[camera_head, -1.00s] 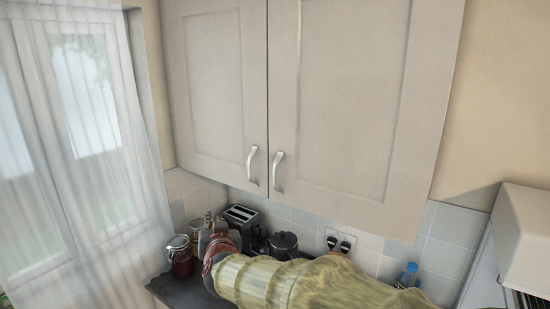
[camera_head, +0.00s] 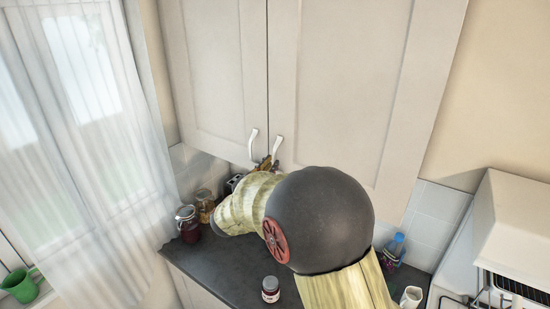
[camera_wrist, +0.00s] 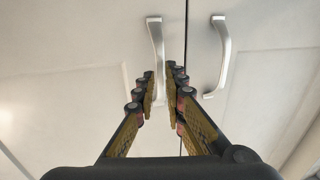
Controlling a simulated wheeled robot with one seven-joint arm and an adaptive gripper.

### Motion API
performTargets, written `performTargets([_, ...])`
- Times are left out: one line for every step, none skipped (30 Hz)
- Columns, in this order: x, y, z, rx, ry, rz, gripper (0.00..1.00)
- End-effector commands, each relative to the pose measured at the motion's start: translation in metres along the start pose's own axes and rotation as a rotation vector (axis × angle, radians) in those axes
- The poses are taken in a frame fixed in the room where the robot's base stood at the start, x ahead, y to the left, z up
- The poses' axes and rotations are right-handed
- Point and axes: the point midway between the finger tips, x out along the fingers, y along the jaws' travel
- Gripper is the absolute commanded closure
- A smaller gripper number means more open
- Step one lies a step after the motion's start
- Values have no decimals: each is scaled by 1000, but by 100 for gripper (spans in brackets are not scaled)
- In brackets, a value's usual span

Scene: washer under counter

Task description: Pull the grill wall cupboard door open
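The pale wall cupboard has two shut doors, a left door (camera_head: 212,75) and a right door (camera_head: 345,80); I cannot tell which the task calls the grill door. Each has a silver bar handle near the centre seam: the left handle (camera_head: 252,143) and the right handle (camera_head: 277,148). In the wrist view, the left handle (camera_wrist: 156,45) has its lower end between the fingers of my open gripper (camera_wrist: 160,92). The right handle (camera_wrist: 222,60) stands clear to the right. Contact is not clear. In the head view, my arm hides most of my gripper (camera_head: 265,163).
Below is a dark counter (camera_head: 225,265) with jars (camera_head: 188,222), a small jar (camera_head: 270,289) and a blue-capped bottle (camera_head: 394,248). A white cooker with a grill (camera_head: 515,235) stands right. A curtained window (camera_head: 75,130) is left, with a green mug (camera_head: 22,285).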

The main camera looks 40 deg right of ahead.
Motion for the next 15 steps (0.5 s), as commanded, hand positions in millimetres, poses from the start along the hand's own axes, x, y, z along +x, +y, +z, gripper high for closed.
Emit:
performTargets([9, 1, -1, -1, 0, 2, 88])
performTargets([13, 1, -1, -1, 0, 2, 88])
performTargets([19, 1, -1, 0, -1, 2, 88])
performTargets([22, 0, -1, -1, -1, 1, 88])
performTargets([26, 0, -1, -1, -1, 0, 88])
performTargets([29, 0, -1, -1, 0, 0, 88])
performTargets([32, 0, -1, -1, 1, 0, 88])
performTargets([34, 0, -1, 0, 1, 0, 88])
performTargets([36, 0, -1, 0, 0, 0, 88])
performTargets([37, 0, -1, 0, 0, -1, 88])
performTargets([38, 0, -1, 0, 0, -1, 88])
performTargets([39, 0, 0, 0, 0, -2, 88])
performTargets([39, 0, 0, 0, 0, -2, 88])
performTargets([39, 0, 0, 0, 0, -2, 88])
performTargets([39, 0, 0, 0, 0, -2, 88])
